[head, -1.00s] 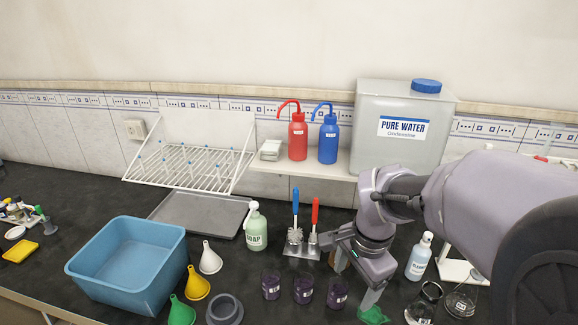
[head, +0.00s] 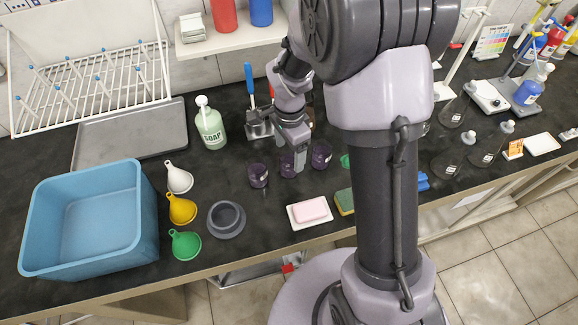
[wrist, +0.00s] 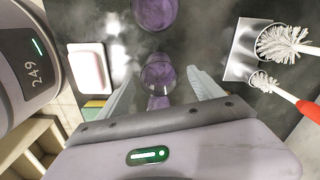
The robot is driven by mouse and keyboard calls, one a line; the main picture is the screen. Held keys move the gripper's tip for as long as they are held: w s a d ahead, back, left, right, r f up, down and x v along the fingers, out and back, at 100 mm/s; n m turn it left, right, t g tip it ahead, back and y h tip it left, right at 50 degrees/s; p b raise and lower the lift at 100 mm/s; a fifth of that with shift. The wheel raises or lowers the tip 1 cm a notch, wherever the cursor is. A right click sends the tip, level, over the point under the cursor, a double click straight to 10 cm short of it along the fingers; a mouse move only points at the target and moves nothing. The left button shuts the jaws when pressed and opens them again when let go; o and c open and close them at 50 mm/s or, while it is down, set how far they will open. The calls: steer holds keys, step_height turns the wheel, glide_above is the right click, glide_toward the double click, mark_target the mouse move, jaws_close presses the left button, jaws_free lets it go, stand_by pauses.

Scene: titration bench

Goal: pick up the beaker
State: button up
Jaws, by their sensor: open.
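Three small clear beakers with dark purple contents stand in a row in the head view: a left beaker (head: 258,176), a middle beaker (head: 287,168) and a right beaker (head: 321,155). My gripper (head: 300,168) points down at the row, by the middle and right beakers. In the wrist view my open gripper (wrist: 163,92) has its two pale fingers apart, with one beaker (wrist: 158,73) in line with the gap between them. Its lower part is hidden by my gripper. I cannot tell how far above it the fingertips are. Another beaker (wrist: 155,12) shows at the top edge.
A soap bar on a white dish (head: 310,211) and a sponge (head: 345,201) lie in front of the beakers. A brush stand (head: 258,129) and soap bottle (head: 210,125) stand behind. A grey ring stack (head: 226,219), funnels (head: 182,208) and a blue basin (head: 88,220) are left.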

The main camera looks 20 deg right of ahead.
mark_target(289, 162)
step_height(289, 162, down, 5)
steer(key=shift+a+f+b, duration=0.1)
steer(key=shift+b, duration=1)
steer(key=shift+s+r, duration=0.1)
steer(key=shift+r, duration=0.1)
steer(key=shift+c, duration=0.9)
steer(key=c, duration=1.3)
step_height(289, 162, up, 10)
steer(key=p, duration=0.4)
steer(key=f+n, duration=0.1)
steer(key=n, duration=0.4)
steer(key=s+f+n+b, duration=0.1)
steer(key=n, duration=0.4)
steer(key=s+f+n+b, duration=0.1)
steer(key=f+n, duration=0.1)
steer(key=n, duration=0.3)
steer(key=shift+s+f, duration=0.1)
steer(key=shift+s, duration=0.1)
